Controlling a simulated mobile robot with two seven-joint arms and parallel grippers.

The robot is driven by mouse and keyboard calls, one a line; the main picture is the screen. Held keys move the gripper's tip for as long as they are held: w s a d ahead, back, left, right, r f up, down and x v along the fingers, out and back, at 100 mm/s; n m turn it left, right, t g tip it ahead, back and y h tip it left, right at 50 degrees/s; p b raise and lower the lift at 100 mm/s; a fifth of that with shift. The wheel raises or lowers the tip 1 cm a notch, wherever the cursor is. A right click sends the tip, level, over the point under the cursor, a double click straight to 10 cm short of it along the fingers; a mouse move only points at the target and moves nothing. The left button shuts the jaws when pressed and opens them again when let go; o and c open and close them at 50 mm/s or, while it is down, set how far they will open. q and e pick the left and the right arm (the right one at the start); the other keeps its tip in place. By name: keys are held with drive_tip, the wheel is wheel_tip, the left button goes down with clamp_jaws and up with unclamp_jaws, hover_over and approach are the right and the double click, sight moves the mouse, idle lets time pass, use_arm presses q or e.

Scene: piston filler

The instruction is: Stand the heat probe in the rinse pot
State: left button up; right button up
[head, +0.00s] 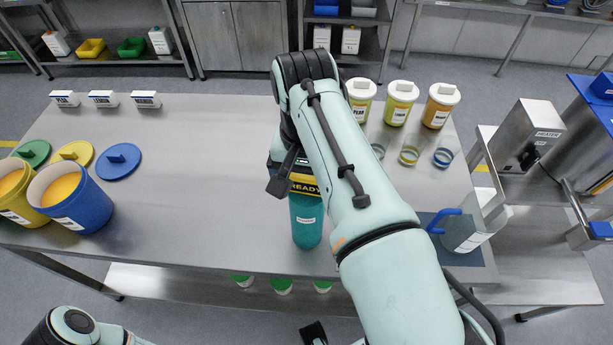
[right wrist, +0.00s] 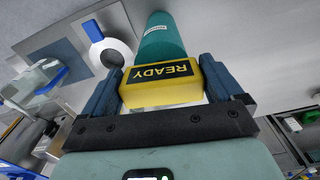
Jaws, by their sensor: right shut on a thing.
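The heat probe, as far as I can tell, is the yellow block marked READY (head: 304,184), also seen in the right wrist view (right wrist: 160,84). My right gripper (head: 290,182) is shut on it, one dark finger on each side. A teal cylinder (head: 306,222), which I take for the rinse pot, is directly below the block near the table's front edge. It also shows beyond the block in the right wrist view (right wrist: 162,38). Its label is too small to read. The join is partly hidden, so I cannot tell how deep the probe sits.
A jug with a blue handle (head: 470,232) is on a dark mat at the right. Lidded jars (head: 400,100) and small glasses (head: 410,152) stand behind it. A blue tub (head: 82,208) stands at the left. The table's left middle (head: 210,180) is clear.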

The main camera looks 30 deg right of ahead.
drive_tip(key=o, duration=0.7)
use_arm(q)
wheel_tip(320, 180, up, 6)
drive_tip(key=w+p, duration=0.2)
drive_tip(key=p, duration=0.3)
drive_tip(key=shift+w+f, duration=0.15)
drive_tip(key=shift+w, duration=0.15)
use_arm(e)
wheel_tip(320, 180, up, 14)
drive_tip(key=shift+f, duration=0.25)
use_arm(q)
drive_tip(key=shift+s, duration=0.1)
use_arm(e)
drive_tip(key=shift+s+a, duration=0.1)
